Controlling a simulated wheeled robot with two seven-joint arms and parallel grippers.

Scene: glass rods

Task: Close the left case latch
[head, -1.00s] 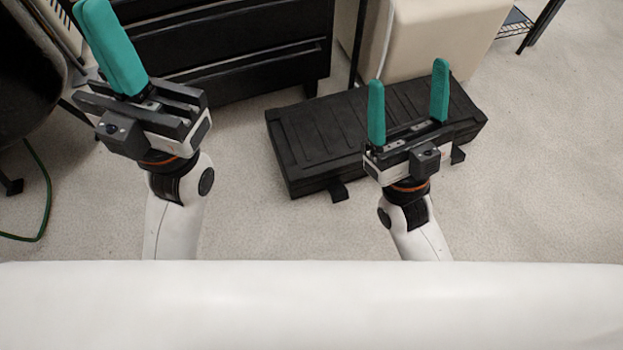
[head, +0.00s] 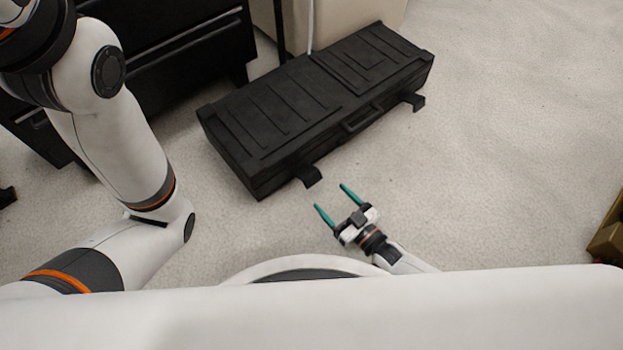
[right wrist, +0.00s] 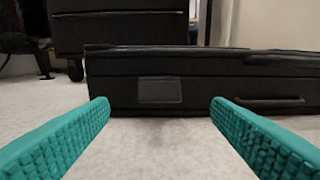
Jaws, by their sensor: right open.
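The black case (head: 318,95) lies flat on the carpet with its lid down. The left latch (head: 308,176) is a dark flap that sticks out from the front side, near its left end. It also shows in the right wrist view as a rectangular plate (right wrist: 160,91) between my fingers. The right latch (head: 414,101) sticks out in the same way. My right gripper (head: 330,196) is open and empty, low in front of the left latch and apart from it. In the right wrist view its teal fingers (right wrist: 160,108) point at the case front. My left gripper is out of view.
A carry handle (head: 362,117) sits on the case front between the latches. A black drawer cabinet (head: 165,45) stands behind and to the left. A beige box (head: 350,15) stands behind the case. A brown box (head: 608,235) is at the right edge. The carpet right of the case is clear.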

